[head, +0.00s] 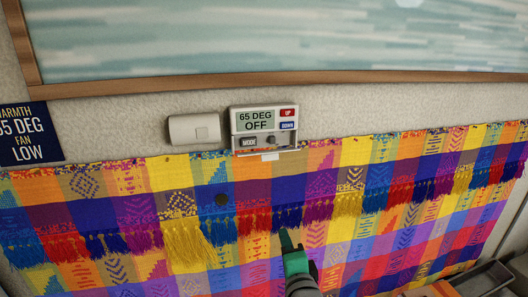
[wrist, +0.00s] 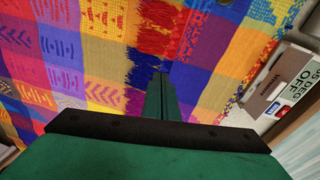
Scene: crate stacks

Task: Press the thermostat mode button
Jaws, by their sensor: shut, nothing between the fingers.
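The thermostat (head: 264,127) is a pale box on the wall, its screen reading "65 DEG OFF". In the wrist view the shut fingers (wrist: 160,98) point at the cloth, and the thermostat (wrist: 292,92) is at the right edge, partly cut off.
A woven, fringed cloth (head: 340,205) hangs below the thermostat. A white box (head: 194,130) is on the wall left of it. A blue sign (head: 27,134) reads "65 DEG FAN LOW". A wood-framed picture (head: 280,80) hangs above. Crate edges (head: 490,281) show at lower right.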

